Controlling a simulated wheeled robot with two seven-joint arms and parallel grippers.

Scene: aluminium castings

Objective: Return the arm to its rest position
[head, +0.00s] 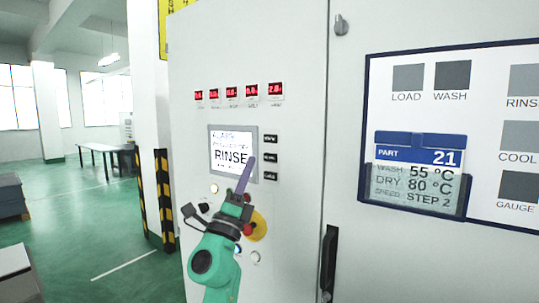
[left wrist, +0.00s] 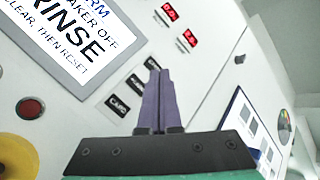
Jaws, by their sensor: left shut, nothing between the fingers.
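My left gripper (head: 247,172) has purple fingers, shut and empty, and stands in front of the control cabinet near the lower right corner of the screen (head: 219,138). In the left wrist view my left gripper's fingers (left wrist: 157,80) point at the panel, beside the small black labels (left wrist: 127,88). I cannot tell whether the tips touch the panel. The screen shows large text reading RINSE; it also fills the upper left of the left wrist view (left wrist: 75,50). The green forearm hides part of the lower panel. My right gripper is not in view.
A yellow disc with a red button (head: 259,226) is just right of my gripper. Red number displays (head: 232,92) run above the screen. A black door handle (head: 329,262) and a board with a PART 21 card (head: 420,158) are to the right. Green floor (head: 95,215) lies open at left.

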